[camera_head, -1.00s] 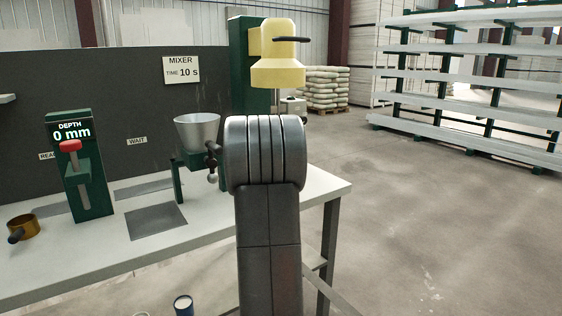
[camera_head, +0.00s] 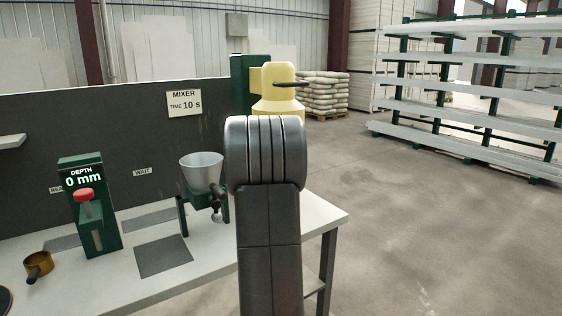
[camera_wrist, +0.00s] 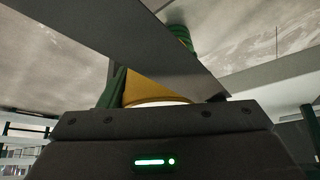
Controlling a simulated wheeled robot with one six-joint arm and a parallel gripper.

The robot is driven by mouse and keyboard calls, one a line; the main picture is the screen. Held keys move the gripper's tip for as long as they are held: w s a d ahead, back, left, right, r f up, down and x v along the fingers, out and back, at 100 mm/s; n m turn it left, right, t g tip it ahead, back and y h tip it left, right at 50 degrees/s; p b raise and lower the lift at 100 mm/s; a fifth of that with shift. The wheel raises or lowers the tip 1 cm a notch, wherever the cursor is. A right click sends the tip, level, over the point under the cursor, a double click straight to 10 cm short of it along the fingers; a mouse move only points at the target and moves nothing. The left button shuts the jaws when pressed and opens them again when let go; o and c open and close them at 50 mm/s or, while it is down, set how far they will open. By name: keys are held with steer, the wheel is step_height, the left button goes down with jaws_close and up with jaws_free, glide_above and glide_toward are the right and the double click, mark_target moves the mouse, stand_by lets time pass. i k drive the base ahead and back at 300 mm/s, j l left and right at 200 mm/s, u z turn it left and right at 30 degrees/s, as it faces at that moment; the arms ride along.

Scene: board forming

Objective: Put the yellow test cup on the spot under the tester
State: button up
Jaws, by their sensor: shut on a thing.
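A yellow thing with a white rim (camera_wrist: 150,88), most likely the yellow test cup, is between the fingers of my gripper (camera_wrist: 148,72) in the wrist view. My gripper is shut on it; a dark diagonal bar covers part of it. In the head view my own arm hides the gripper and what it holds. The tester (camera_head: 92,215) is a green stand on the table at the left, with a red knob and a display reading DEPTH 0 mm. I cannot make out the spot under it clearly.
The white table (camera_head: 215,265) has a dark square plate (camera_head: 163,257) and a funnel on a green stand (camera_head: 202,168). A brass pan with a dark handle (camera_head: 39,263) lies at the left. A yellow mixer (camera_head: 278,90) stands behind my arm.

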mark_target(108, 274)
steer(key=j+u, duration=0.1)
steer(key=u, duration=0.3)
steer(key=j+u, duration=0.1)
steer(key=u, duration=0.3)
steer(key=j+u, duration=0.1)
steer(key=u, duration=0.3)
steer(key=j+u, duration=0.1)
steer(key=u, duration=0.3)
